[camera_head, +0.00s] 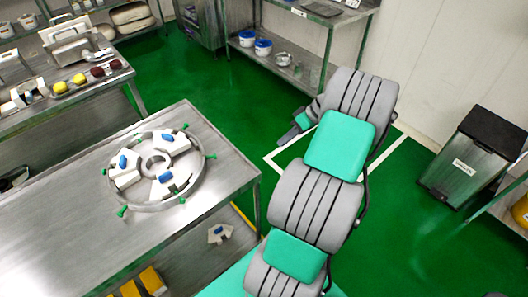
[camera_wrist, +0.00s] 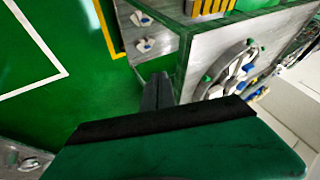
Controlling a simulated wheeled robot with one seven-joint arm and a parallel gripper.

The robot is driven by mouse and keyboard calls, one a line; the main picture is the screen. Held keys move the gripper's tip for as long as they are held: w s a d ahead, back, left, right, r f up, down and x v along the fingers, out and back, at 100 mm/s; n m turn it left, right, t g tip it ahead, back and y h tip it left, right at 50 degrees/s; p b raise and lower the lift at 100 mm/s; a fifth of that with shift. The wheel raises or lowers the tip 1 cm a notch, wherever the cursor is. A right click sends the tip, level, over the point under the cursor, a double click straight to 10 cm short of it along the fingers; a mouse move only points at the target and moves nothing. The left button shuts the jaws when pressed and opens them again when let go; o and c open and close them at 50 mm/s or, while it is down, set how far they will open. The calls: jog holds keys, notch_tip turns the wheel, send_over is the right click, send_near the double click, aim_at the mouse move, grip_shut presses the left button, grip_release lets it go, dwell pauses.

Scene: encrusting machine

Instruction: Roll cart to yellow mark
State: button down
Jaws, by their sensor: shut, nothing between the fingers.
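The cart is most likely the steel table (camera_head: 60,215) at the left front, with a flat top and a lower shelf. A metal ring assembly (camera_head: 155,204) with green knobs, white blocks and blue tops lies on it. In the wrist view the cart (camera_wrist: 187,52) shows at the upper right. A yellow floor line (camera_head: 242,216) shows beside a cart leg; it also shows in the wrist view (camera_wrist: 106,32). My gripper (camera_head: 282,139) is shut and empty beyond the cart's right corner. In the wrist view its dark fingers (camera_wrist: 157,88) overlap the cart's edge; contact cannot be told.
A white floor outline (camera_head: 388,150) lies under my arm. A pedal bin (camera_head: 472,155) stands right, by the wall. A back shelf (camera_head: 300,75) holds blue-lidded tubs. A side bench (camera_head: 110,75) holds food models. Green floor is open between them.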

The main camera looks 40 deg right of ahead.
jog(key=w+a+f+p, duration=0.2)
jog(key=w+a+f, duration=0.1)
jog(key=a+f, duration=0.4)
jog(key=shift+w+a+f+p, duration=0.35)
jog(key=shift+a+f, duration=0.05)
jog(key=shift+a, duration=0.45)
